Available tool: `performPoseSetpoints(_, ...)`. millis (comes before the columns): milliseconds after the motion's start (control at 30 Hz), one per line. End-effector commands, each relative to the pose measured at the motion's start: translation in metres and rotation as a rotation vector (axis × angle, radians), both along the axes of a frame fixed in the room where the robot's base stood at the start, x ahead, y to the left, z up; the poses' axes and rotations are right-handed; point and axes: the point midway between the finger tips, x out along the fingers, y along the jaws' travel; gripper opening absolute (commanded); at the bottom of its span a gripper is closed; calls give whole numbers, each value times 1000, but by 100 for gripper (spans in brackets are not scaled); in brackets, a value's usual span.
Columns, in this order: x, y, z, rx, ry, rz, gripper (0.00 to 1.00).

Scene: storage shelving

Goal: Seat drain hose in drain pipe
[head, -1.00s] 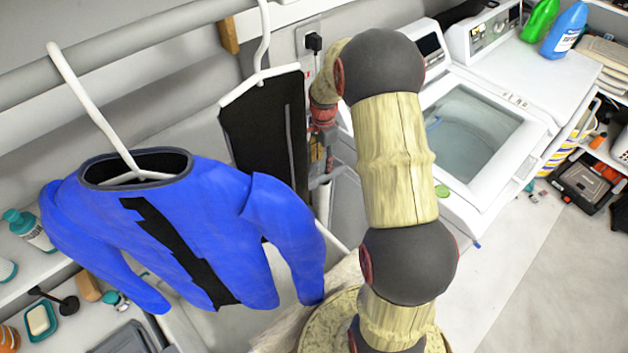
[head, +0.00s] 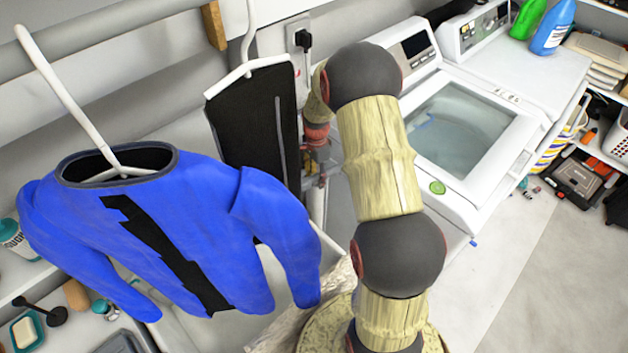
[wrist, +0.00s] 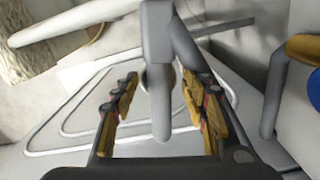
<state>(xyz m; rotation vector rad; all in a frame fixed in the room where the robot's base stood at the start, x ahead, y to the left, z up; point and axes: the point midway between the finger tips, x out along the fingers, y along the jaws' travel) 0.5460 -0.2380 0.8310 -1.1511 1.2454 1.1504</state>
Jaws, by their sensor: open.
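In the wrist view my gripper (wrist: 160,115) is open, its yellow-and-dark finger pads apart on either side of a grey upright tube (wrist: 158,75). The tube runs down between the fingers, with an angled grey piece at its right; I cannot tell whether it is the drain hose or the drain pipe, or whether the pads touch it. In the head view a pale upright pipe (head: 317,205) stands beside the washer, partly hidden by my arm and a dark garment. My gripper is mostly hidden there, so its contact is unclear.
A blue jacket (head: 165,235) and a black garment (head: 252,125) hang left of my arm. A white washer (head: 462,125) stands right of it, with bottles (head: 553,28) behind. The wrist view shows a white panel (wrist: 75,115) and a grey bent tube (wrist: 272,95).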

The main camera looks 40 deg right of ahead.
Motion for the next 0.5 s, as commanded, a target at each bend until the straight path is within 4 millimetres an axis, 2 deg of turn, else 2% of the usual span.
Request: performPoseSetpoints(500, 0, 0, 0, 0, 1, 0, 16)
